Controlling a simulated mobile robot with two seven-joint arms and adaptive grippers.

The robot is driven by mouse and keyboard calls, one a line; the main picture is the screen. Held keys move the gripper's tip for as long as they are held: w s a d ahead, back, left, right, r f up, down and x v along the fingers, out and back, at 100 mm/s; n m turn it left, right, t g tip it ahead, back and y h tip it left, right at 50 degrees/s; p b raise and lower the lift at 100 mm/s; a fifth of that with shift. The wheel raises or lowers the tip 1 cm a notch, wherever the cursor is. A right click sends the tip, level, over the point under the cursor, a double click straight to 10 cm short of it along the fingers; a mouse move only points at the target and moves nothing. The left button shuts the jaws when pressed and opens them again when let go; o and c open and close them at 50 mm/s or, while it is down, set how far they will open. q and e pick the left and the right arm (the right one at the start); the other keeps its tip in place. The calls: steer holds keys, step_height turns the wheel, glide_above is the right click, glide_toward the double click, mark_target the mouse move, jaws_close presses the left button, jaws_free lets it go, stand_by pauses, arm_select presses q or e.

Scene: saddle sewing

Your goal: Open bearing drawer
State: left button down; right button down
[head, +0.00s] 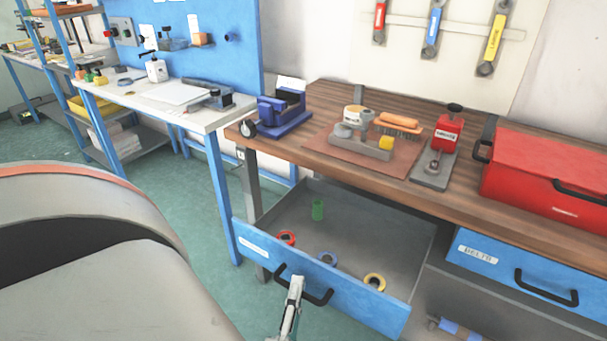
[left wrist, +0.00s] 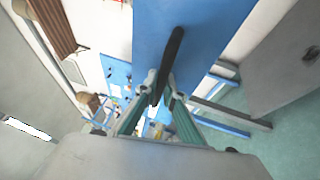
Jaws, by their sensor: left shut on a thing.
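The blue-fronted drawer (head: 365,308) under the wooden bench stands well open, and its grey inside shows. My left gripper (head: 297,281) is shut on the drawer's black handle (head: 322,299). In the left wrist view the fingers (left wrist: 161,88) close around the dark handle (left wrist: 173,52), in front of the blue drawer front (left wrist: 205,40). My right gripper is in neither view.
A second blue drawer (head: 500,262) to the right is closed. The wooden bench top (head: 330,100) carries a blue vise-like device (head: 284,112), a red press (head: 447,135) and a red toolbox (head: 545,170). Green floor (head: 205,215) is open left of the drawer.

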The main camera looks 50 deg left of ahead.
arm_select(q)
steer(key=shift+s, duration=0.25)
steer(key=c, duration=2.1)
jaws_free()
steer(key=shift+c, duration=0.2)
steer(key=v, duration=0.7)
steer(key=shift+s+d, duration=0.15)
steer(key=shift+d, duration=0.05)
steer(key=shift+f, duration=0.1)
